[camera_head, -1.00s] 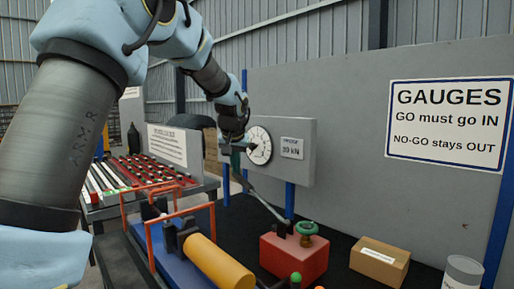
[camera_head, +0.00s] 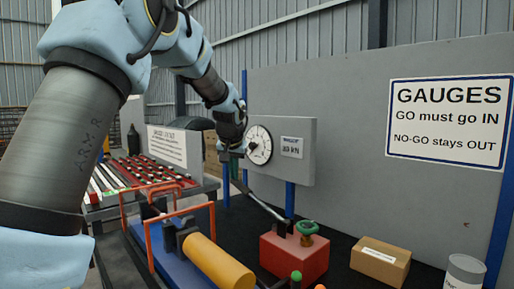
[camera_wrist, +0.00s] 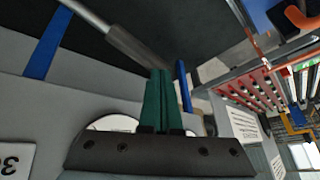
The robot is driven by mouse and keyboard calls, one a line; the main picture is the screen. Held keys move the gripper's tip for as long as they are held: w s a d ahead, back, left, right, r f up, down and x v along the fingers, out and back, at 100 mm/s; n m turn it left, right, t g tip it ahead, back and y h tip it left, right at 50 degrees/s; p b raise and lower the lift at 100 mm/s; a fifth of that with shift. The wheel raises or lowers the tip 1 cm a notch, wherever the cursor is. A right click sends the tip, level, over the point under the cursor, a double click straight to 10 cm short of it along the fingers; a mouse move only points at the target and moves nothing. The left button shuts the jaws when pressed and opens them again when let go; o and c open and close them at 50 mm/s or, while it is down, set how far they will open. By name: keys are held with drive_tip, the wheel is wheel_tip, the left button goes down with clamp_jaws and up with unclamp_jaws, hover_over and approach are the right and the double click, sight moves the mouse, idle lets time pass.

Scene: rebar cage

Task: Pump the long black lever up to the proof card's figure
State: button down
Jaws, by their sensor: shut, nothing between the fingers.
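The long lever (camera_head: 262,205) slants up and left from the red pump block (camera_head: 292,256), its free end close below my gripper (camera_head: 232,156). In the wrist view the lever's thick sleeve (camera_wrist: 132,46) ends beside my green fingertips (camera_wrist: 158,78). The fingers are together with nothing between them; I cannot tell whether they touch the lever. The round dial (camera_head: 259,146) has a dark needle near its left side, too small to read. The proof card (camera_head: 291,147) beside it seems to read 30 kN, blurred.
A green handwheel (camera_head: 307,228) sits on the pump block. A cardboard box (camera_head: 380,262) and a grey can (camera_head: 464,271) stand to the right. An orange frame (camera_head: 180,222) and yellow cylinder (camera_head: 219,265) stand left. A gauge sign (camera_head: 449,122) hangs on the panel.

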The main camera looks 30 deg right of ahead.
drive_tip(key=shift+w+f+b, duration=0.15)
drive_tip(key=shift+f+b, duration=0.2)
drive_tip(key=shift+f, duration=0.45)
drive_tip(key=shift+w+f+b, duration=0.15)
drive_tip(key=shift+f+b, duration=0.25)
drive_tip(key=shift+f, duration=0.2)
drive_tip(key=shift+a, duration=0.1)
drive_tip(key=shift+w+f+b, duration=0.1)
drive_tip(key=shift+f+b, duration=0.3)
drive_tip(key=shift+f, duration=0.3)
